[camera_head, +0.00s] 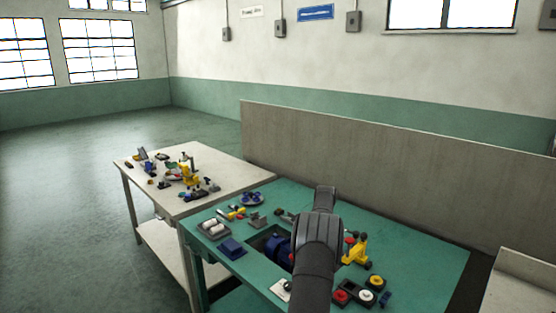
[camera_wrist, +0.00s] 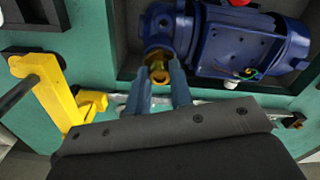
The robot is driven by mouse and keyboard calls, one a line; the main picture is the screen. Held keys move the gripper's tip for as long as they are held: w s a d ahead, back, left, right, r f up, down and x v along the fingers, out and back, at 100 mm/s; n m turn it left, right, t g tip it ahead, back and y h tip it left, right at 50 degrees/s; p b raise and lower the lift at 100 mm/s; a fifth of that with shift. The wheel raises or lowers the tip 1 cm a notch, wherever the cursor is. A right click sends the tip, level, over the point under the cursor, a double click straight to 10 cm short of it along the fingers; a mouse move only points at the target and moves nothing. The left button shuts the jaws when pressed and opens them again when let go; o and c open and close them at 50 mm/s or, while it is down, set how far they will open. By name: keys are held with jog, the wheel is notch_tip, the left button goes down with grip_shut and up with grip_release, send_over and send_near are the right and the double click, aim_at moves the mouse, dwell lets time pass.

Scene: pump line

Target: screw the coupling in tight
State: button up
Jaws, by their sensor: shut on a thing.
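The blue pump with its motor (camera_wrist: 240,42) lies in a dark recess of the green bench; in the head view the pump (camera_head: 279,248) shows just left of my arm. My gripper (camera_wrist: 160,78) has its two fingers at the pump's round blue port (camera_wrist: 158,30). It is shut on the brass-coloured coupling (camera_wrist: 158,71), which sits at the port's mouth. The fingers cover the coupling's sides, and I cannot tell how deep it is seated. In the head view my arm hides the gripper and coupling.
A yellow fixture (camera_wrist: 62,98) with a dark rod stands close left of my gripper; it also shows in the head view (camera_head: 358,250). Red, white and yellow round parts (camera_head: 366,288) lie at the bench's near right. A blue block (camera_head: 232,248) sits left of the recess.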

jog(key=m, duration=0.6)
jog(key=shift+m, duration=0.3)
jog(key=m, duration=0.6)
jog(key=shift+m, duration=0.3)
jog(key=m, duration=0.7)
jog(key=shift+f, duration=0.1)
jog(key=m, duration=0.7)
